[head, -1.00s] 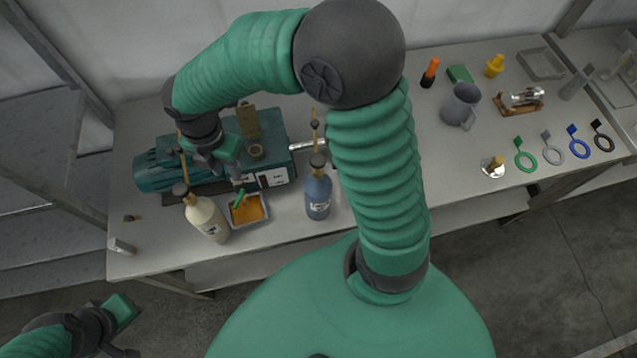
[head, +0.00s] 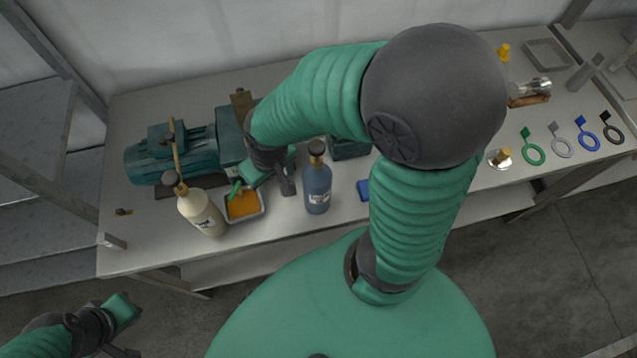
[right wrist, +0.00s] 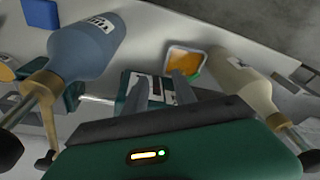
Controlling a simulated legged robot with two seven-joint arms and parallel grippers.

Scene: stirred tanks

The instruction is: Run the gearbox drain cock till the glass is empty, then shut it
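The teal gearbox and motor unit (head: 190,150) lies on the bench at the left; my right arm covers part of it. A small green lever (head: 234,192), probably the drain cock's handle, shows at the edge of a tray of orange liquid (head: 243,206); the tray also shows in the right wrist view (right wrist: 185,62). The cock's body and the glass are not clearly visible. My right gripper (head: 287,185) is right of the tray, beside the blue bottle, its two fingers (right wrist: 162,88) apart with nothing seen between them. My left gripper (head: 128,330) hangs off the bench, lower left, its fingers unclear.
A cream bottle (head: 203,212) stands left of the tray and a blue bottle (head: 317,188) right of it, both close to my right gripper. A blue block (head: 363,190) lies further right. Coloured ring tags (head: 533,153) lie at the bench's right.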

